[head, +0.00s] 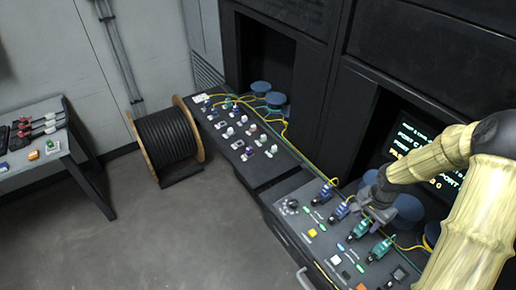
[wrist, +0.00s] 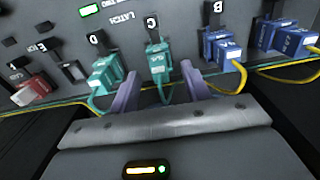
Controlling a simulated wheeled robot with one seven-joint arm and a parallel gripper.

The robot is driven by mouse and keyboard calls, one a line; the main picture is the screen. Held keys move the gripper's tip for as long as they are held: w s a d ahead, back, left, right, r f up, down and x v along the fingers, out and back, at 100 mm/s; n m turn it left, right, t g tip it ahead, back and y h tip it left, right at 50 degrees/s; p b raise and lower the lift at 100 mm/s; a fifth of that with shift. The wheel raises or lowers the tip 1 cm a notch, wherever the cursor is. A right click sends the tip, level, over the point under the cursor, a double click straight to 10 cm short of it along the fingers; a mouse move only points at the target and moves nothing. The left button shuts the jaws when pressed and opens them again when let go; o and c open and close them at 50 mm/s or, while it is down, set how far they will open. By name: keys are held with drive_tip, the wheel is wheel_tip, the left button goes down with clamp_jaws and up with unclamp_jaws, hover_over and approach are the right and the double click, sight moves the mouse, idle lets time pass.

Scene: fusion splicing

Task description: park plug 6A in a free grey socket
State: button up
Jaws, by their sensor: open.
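A teal plug (wrist: 158,62) sits in the slot marked C, with its label too small to read surely as 6A. In the wrist view my gripper (wrist: 161,76) is open, with one purple finger on each side of this plug's lower part and cable; I cannot tell if they touch it. A second teal plug (wrist: 103,72) is at D. Blue plugs (wrist: 224,50) stand at B and to its right. In the head view my gripper (head: 372,212) is over the right panel, by the teal plugs (head: 361,228). I cannot make out which socket is a free grey one.
A left panel (head: 240,170) holds several white and purple plugs. Yellow cables (wrist: 285,68) run beside the plugs. A cable reel (head: 167,140) and a side table (head: 45,150) stand left; the floor between is clear.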

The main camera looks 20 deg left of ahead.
sight(365, 222)
drive_tip(key=shift+f+b, duration=0.65)
drive_tip(key=shift+f, duration=0.5)
idle(0.5)
clamp_jaws()
drive_tip(key=shift+r+p, duration=2.15)
drive_tip(key=shift+r, duration=0.95)
drive_tip(key=shift+f, duration=0.1)
